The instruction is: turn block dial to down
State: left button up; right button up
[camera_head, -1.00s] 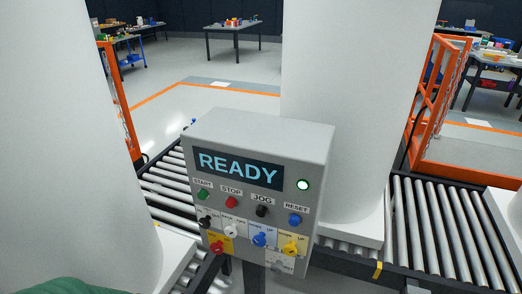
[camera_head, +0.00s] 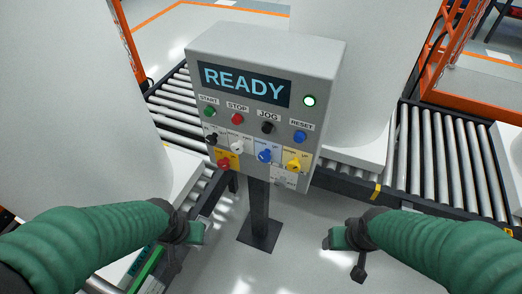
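A grey control box (camera_head: 262,45) on a post shows "READY" on its screen. Its lower row has a black dial (camera_head: 211,138), a white dial (camera_head: 237,146), a blue dial (camera_head: 264,155) and a yellow dial (camera_head: 293,165), with small labels above. The label on the yellow dial seems to read "UP" at its right; I cannot tell which dial is the block dial. My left gripper (camera_head: 192,238) is below and left of the box. My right gripper (camera_head: 343,243) is below and right of it. Both are apart from the dials; their finger opening is unclear.
Green, red, black and blue buttons sit above the dials, and a red knob (camera_head: 223,163) on yellow is at the lower left. A lit lamp (camera_head: 309,101) is beside the screen. Roller conveyors (camera_head: 440,160) and large white columns stand behind. Orange frames flank them.

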aim_at(294, 165)
jog(key=k+j, duration=0.3)
jog(key=j, duration=0.2)
jog(key=k+j+z, duration=0.15)
jog(key=k+j, duration=0.15)
jog(key=j, duration=0.15)
